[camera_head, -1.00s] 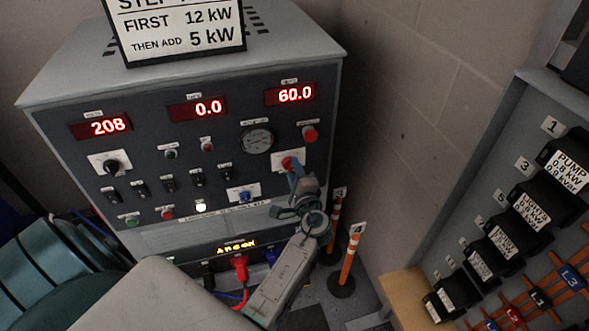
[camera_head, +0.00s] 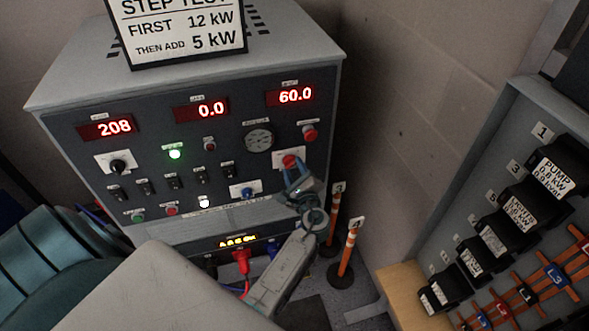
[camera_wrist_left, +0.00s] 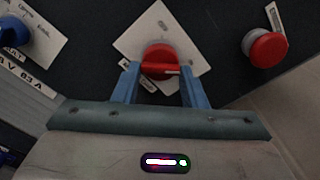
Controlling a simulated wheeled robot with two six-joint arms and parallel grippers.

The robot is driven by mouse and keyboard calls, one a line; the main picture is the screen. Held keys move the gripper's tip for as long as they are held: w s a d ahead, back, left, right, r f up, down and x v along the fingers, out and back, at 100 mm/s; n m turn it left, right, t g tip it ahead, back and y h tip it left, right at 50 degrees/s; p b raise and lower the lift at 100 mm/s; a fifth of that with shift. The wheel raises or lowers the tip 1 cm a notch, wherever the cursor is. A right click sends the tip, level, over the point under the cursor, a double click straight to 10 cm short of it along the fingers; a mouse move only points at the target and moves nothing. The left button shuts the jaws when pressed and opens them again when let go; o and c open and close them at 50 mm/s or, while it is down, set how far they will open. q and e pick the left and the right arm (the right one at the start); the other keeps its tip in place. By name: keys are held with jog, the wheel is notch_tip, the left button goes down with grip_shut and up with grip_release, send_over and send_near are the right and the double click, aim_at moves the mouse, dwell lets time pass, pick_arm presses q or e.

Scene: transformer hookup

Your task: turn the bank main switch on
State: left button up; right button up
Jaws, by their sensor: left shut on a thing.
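The bank main switch is a red rotary knob (camera_head: 289,160) on a white plate, at the right of the dark control panel. It also shows in the left wrist view as a red knob (camera_wrist_left: 159,54) with a handle lying nearly level. My left gripper (camera_head: 292,174) is at this knob, and its blue fingers (camera_wrist_left: 160,80) are shut on the handle from both sides. The tag near the knob is partly hidden by a finger. My right gripper is in no view.
A red mushroom button (camera_head: 309,133) sits close above right of the knob, and a blue knob (camera_head: 248,193) to its left. A green lamp (camera_head: 175,154) is lit. Displays read 208, 0.0 and 60.0. Orange posts (camera_head: 347,252) stand right of the cabinet; a breaker rack (camera_head: 522,215) is farther right.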

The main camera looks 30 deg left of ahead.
pick_arm(q)
jog(key=shift+r, duration=0.1)
jog(key=o, duration=1)
jog(key=shift+c, duration=0.2)
